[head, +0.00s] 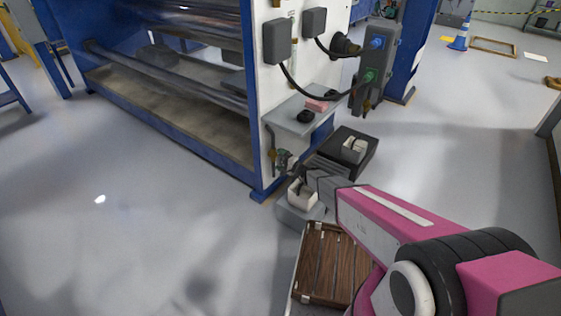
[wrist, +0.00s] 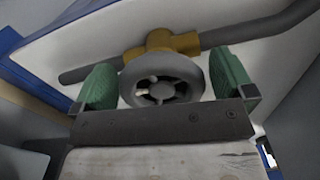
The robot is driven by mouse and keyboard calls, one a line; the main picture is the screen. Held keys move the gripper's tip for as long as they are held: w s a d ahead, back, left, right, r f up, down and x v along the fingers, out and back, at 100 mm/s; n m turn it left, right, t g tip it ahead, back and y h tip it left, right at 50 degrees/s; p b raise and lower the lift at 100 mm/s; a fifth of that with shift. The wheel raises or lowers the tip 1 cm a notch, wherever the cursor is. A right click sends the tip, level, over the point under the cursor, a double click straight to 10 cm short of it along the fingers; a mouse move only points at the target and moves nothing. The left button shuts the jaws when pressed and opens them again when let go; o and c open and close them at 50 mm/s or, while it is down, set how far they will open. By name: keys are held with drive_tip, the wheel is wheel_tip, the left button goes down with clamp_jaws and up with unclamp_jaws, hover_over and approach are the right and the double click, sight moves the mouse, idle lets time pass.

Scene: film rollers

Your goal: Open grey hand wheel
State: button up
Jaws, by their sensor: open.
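The grey hand wheel (wrist: 162,84) faces me in the wrist view, with a spoked centre and a thick round rim. It sits on a brass-coloured valve body (wrist: 160,42) on a grey pipe (wrist: 258,28). My gripper (wrist: 166,78) is open, with one green finger on each side of the wheel. A narrow gap seems to show on both sides, though I cannot tell whether either finger touches the rim. In the head view, my gripper (head: 286,160) is at the lower corner of the machine's white end panel; the wheel is too small or hidden to make out there.
The blue and white roller machine (head: 250,95) stands directly beyond my gripper. A small grey shelf (head: 297,117) with small objects juts from its end panel above. A wooden slatted pallet (head: 325,262) lies below my arm. Open floor is to the left.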

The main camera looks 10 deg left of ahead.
sight(279, 157)
drive_tip(key=r, duration=0.3)
drive_tip(key=s+r, duration=0.1)
drive_tip(key=r, duration=0.1)
drive_tip(key=shift+s+a, duration=0.1)
drive_tip(key=shift+a, duration=0.15)
drive_tip(key=s+a+r, duration=0.4)
drive_tip(key=s+r, duration=0.2)
drive_tip(key=s, duration=0.3)
drive_tip(key=shift+s+a, duration=0.15)
drive_tip(key=shift+a, duration=0.25)
